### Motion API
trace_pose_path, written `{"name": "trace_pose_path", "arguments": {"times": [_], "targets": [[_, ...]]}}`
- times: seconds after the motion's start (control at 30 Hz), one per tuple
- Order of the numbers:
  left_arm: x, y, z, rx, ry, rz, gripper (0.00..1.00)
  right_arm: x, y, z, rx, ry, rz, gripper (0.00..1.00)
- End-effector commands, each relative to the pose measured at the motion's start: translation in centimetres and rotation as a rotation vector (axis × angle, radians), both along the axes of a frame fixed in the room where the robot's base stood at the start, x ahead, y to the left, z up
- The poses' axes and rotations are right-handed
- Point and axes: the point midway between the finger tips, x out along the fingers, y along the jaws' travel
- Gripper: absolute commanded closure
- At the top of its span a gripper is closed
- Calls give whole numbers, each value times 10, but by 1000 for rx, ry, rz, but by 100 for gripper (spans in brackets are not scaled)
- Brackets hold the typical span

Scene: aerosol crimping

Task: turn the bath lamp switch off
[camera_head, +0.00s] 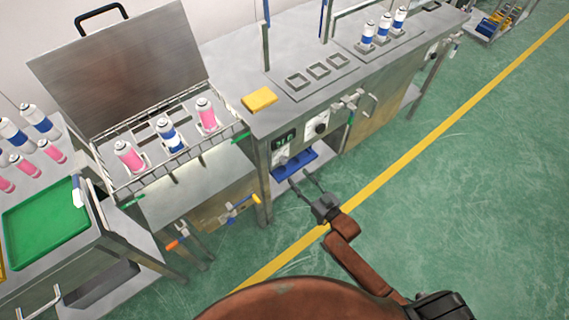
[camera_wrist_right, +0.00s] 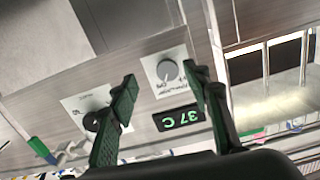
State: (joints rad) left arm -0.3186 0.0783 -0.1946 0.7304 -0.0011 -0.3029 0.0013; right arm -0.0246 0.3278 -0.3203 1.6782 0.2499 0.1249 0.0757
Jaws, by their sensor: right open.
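A round grey rotary switch (camera_wrist_right: 166,70) sits on a white labelled plate on the bench front, beside the lit green "37 C" display (camera_wrist_right: 180,118). The lettering is upside down and too small to read, so I cannot confirm it is the lamp switch. In the head view this plate (camera_head: 281,157) is below the display (camera_head: 285,139). My right gripper (camera_head: 298,180) is open and empty, pointing at the bench front. In the right wrist view its fingertips (camera_wrist_right: 159,74) appear on either side of the switch; contact cannot be told. My left gripper is not in view.
A second plate with a black knob (camera_head: 320,128) is right of the display. A blue tray (camera_head: 297,163) is low under the bench front. The lidded bath (camera_head: 200,107) holding cans is at left, near a green tray (camera_head: 45,225). Green floor at right is clear.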

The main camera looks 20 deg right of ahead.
Motion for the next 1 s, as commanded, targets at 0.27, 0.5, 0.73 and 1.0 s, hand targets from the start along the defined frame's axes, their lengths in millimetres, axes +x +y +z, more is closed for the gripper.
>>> {"name": "trace_pose_path", "arguments": {"times": [0.27, 0.5, 0.73, 1.0], "targets": [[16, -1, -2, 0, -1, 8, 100, 28, 16, 18, 19, -39, 15, 56], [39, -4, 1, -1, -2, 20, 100, 62, 28, 16, 16, -36, 14, 56], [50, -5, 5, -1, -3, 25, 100, 77, 33, 17, 16, -35, 13, 56], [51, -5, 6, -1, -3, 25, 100, 77, 33, 18, 16, -35, 13, 57]]}}
